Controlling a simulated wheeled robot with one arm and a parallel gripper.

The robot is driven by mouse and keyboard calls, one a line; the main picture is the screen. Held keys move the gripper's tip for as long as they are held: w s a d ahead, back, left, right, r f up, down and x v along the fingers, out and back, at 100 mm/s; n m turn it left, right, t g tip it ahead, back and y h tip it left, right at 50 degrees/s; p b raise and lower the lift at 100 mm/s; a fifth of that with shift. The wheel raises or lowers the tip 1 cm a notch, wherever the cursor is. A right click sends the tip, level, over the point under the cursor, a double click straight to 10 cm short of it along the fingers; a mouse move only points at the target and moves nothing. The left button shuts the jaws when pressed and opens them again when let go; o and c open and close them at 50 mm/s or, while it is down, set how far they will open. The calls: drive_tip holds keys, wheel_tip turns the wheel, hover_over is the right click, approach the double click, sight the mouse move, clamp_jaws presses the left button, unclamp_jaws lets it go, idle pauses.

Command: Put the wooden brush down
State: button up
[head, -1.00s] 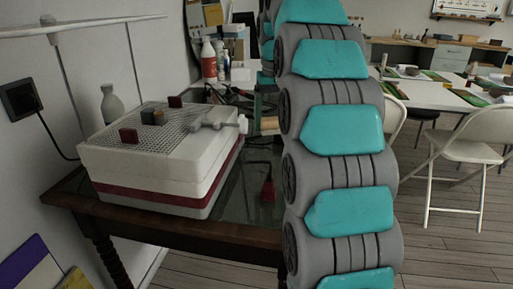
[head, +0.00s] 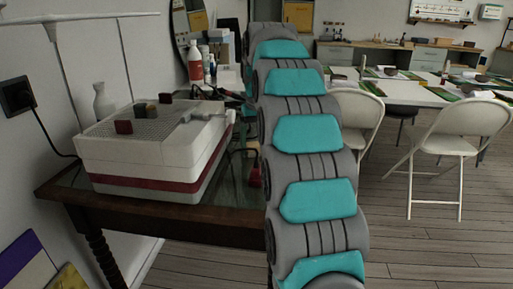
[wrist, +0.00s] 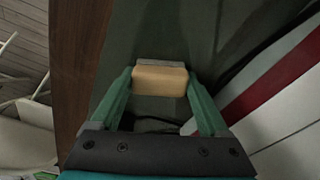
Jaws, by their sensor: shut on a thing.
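The wooden brush (wrist: 160,80) shows in the wrist view as a pale wooden block with a thin grey strip along its far edge. My gripper (wrist: 160,88) is shut on it, with one green finger at each side. Below it is the dark table top (wrist: 150,30); I cannot tell whether the brush touches it. In the head view my arm hides the gripper and the brush.
A white box machine with a red stripe (head: 150,150) stands on the dark wooden table (head: 150,222), close to the right of the gripper in the wrist view. Bottles (head: 195,62) stand behind. A white folding chair (head: 455,140) and long white table (head: 410,92) are at right.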

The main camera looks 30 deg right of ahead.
drive_tip(key=o, duration=1.4)
drive_tip(key=shift+c, duration=0.2)
